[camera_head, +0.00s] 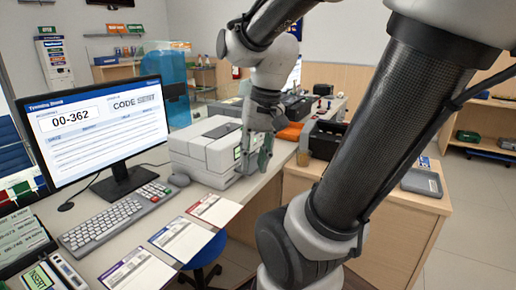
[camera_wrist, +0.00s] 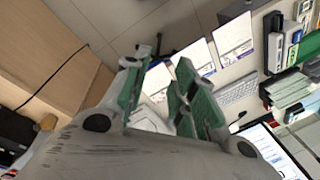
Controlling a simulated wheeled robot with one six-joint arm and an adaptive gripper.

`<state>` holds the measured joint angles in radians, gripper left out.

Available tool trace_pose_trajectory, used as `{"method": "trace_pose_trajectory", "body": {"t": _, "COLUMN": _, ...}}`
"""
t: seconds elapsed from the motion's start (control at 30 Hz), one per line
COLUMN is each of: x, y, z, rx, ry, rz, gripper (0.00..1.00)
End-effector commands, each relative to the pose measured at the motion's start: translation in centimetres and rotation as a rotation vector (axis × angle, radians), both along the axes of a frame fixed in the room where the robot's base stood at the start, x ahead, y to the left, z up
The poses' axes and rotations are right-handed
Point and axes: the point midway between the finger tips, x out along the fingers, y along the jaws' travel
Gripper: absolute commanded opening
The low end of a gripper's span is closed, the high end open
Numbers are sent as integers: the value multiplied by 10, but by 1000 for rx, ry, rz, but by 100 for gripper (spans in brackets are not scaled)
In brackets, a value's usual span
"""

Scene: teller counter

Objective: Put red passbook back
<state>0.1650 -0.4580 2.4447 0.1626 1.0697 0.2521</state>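A white sheet or booklet with a red header band (camera_head: 214,209) lies flat on the counter in the head view, beside a blue-headed one (camera_head: 181,238) and a purple-headed one (camera_head: 138,270). I cannot tell whether the red-headed one is the red passbook. My gripper (camera_head: 258,152) points down by the right end of the grey-white printer (camera_head: 203,150). In the wrist view, its green-padded fingers (camera_wrist: 155,95) stand apart, with no held object visible between them. White sheets (camera_wrist: 195,56) show beyond the fingers.
A monitor (camera_head: 95,132) reads "00-362" and "CODE SENT". A rack with coloured items (camera_wrist: 285,45) shows in the wrist view. A blue stool (camera_head: 208,247) stands below the counter edge.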

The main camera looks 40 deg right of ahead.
Motion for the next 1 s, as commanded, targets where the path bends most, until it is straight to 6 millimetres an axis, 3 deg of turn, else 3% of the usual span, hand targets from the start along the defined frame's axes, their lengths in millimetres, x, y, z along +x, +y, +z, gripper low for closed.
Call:
{"method": "trace_pose_trajectory", "body": {"t": 0.1, "x": -10, "y": 3, "z": 18, "rx": -121, "ry": -156, "rz": 240, "gripper": 27}}
{"method": "trace_pose_trajectory", "body": {"t": 0.3, "x": -16, "y": 3, "z": 31, "rx": -229, "ry": -279, "rz": 436, "gripper": 27}}
{"method": "trace_pose_trajectory", "body": {"t": 1.0, "x": -17, "y": 2, "z": 32, "rx": -239, "ry": -288, "rz": 452, "gripper": 27}}
